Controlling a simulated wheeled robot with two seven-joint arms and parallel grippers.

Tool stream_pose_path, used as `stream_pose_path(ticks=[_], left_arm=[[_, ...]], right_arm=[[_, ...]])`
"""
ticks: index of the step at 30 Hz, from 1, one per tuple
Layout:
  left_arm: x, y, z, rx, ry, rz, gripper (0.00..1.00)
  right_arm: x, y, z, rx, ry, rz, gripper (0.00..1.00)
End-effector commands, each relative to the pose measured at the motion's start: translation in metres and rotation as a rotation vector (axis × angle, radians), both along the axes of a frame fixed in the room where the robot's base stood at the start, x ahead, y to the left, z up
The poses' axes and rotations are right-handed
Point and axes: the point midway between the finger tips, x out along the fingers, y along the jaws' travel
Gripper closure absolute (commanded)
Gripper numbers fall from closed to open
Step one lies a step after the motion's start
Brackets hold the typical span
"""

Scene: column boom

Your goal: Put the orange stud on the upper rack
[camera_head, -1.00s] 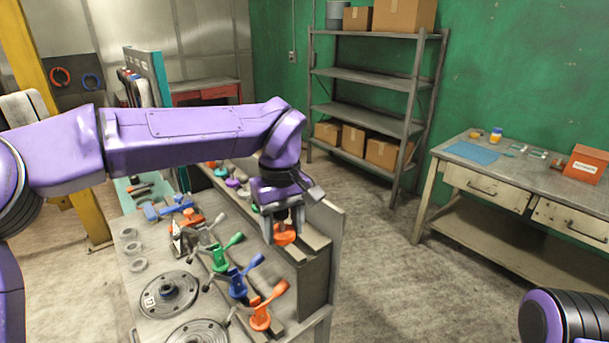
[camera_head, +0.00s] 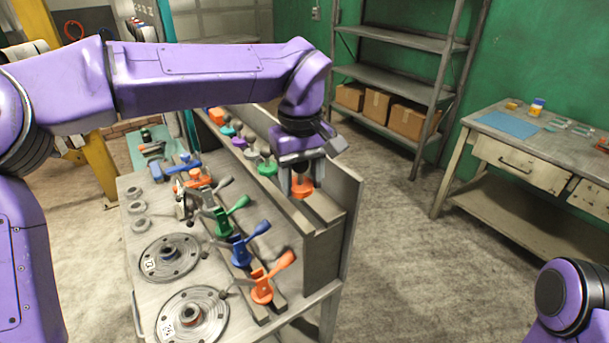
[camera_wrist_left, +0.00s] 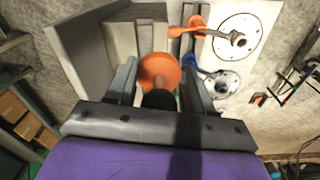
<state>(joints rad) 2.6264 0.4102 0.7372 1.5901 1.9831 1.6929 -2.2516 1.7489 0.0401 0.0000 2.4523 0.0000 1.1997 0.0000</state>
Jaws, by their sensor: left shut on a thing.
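The orange stud (camera_head: 302,189) is in my left gripper (camera_head: 303,178), over the near end of the upper rack (camera_head: 326,210). In the left wrist view, the stud's round orange head (camera_wrist_left: 158,68) shows between the two fingers (camera_wrist_left: 160,92). I cannot tell whether the stud touches the rack. Other studs, green (camera_head: 267,169) and purple among them, stand farther back along the rack. My right gripper is out of view.
Toggle clamps with orange (camera_head: 264,288), blue (camera_head: 240,250) and green handles stand on a lower rail beside the rack. Flanged discs (camera_head: 168,258) lie on the bench. A grey shelf (camera_head: 400,85) and a workbench (camera_head: 530,150) stand beyond open floor.

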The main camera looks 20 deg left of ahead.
Motion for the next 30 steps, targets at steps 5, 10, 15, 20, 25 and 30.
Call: stream_pose_path(ticks=[5,10,15,20,25,30], left_arm=[[0.012,-0.001,-0.031,0.004,0.015,-0.001,0.8],[0.014,0.0,-0.025,0.002,0.015,0.0,0.8],[0.011,0.0,-0.023,0.0,0.009,-0.001,0.8],[0.014,0.0,-0.024,-0.001,-0.001,-0.001,0.8],[0.014,0.0,-0.025,-0.001,-0.002,0.0,0.8],[0.014,0.0,-0.025,-0.001,-0.002,0.0,0.8]], right_arm=[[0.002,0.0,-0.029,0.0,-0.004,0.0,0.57],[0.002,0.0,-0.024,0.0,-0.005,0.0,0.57],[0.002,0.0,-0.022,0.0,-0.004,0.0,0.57],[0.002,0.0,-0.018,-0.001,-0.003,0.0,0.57],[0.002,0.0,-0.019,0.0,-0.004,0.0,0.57],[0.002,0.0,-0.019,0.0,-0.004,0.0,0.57]])
